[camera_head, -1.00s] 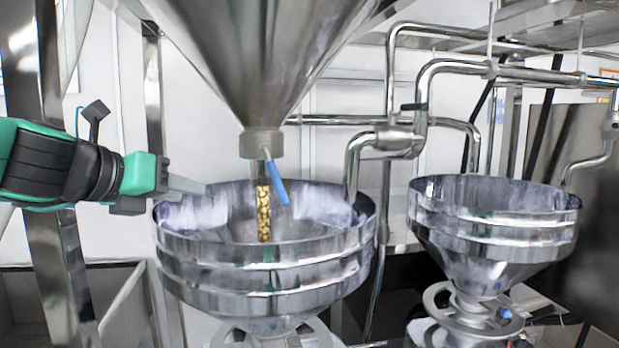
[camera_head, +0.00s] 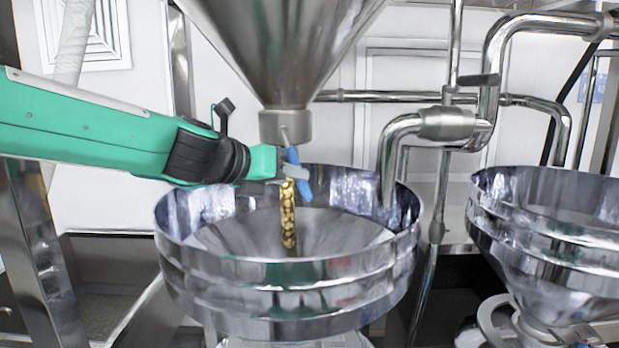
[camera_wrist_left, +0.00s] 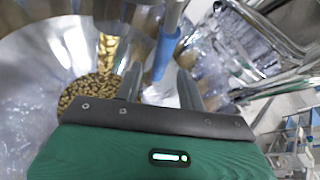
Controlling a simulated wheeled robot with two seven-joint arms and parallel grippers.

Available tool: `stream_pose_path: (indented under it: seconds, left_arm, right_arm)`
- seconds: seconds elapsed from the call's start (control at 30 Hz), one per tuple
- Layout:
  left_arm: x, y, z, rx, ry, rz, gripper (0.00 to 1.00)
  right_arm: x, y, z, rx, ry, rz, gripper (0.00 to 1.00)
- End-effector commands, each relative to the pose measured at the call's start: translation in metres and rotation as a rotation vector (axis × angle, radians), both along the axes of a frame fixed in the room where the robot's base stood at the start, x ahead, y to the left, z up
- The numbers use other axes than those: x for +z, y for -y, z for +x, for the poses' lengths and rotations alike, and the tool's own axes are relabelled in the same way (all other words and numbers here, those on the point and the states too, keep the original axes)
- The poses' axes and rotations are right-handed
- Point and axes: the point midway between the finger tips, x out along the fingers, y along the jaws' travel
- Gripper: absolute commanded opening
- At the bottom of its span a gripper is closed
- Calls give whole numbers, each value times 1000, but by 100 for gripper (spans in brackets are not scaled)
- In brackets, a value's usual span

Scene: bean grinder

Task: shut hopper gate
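A steel cone hopper (camera_head: 282,50) hangs at the top, with a grey outlet collar (camera_head: 285,127) under it. The blue gate handle (camera_head: 299,180) hangs slanting down from the collar; it also shows in the left wrist view (camera_wrist_left: 165,50). A stream of beans (camera_head: 288,215) falls from the outlet into the round steel bowl (camera_head: 290,270) below. My left gripper (camera_head: 296,172) is at the handle, and in the left wrist view the handle lies between its two spread fingers (camera_wrist_left: 160,88). Whether the fingers touch the handle cannot be told. My right gripper is not in view.
Beans (camera_wrist_left: 90,92) lie in the bowl below my left gripper. A second steel bowl (camera_head: 555,240) stands at the right. Steel pipes (camera_head: 440,125) run behind and between the bowls. A metal post (camera_head: 40,250) stands at the left.

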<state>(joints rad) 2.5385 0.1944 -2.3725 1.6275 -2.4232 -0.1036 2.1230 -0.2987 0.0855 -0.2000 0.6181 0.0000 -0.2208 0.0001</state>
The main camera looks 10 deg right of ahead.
Motion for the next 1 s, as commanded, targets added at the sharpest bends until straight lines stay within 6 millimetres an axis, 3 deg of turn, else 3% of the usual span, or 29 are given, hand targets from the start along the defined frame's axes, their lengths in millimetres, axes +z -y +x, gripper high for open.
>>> stream_pose_path:
  seconds: [0.13, 0.4, 0.57, 0.87, 1.0]
  left_arm:
    - [-7, 19, 14, -1, -3, 0, 40]
    - [-20, 45, 33, 0, -1, 0, 40]
    - [-24, 51, 37, -1, 0, 0, 40]
    - [-26, 52, 38, -1, -1, -1, 40]
    - [-25, 52, 38, 0, -1, -1, 14]
  right_arm:
    - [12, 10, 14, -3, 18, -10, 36]
    - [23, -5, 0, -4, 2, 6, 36]
    - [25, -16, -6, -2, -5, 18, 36]
    - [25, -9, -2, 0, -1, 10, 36]
    - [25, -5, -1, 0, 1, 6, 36]
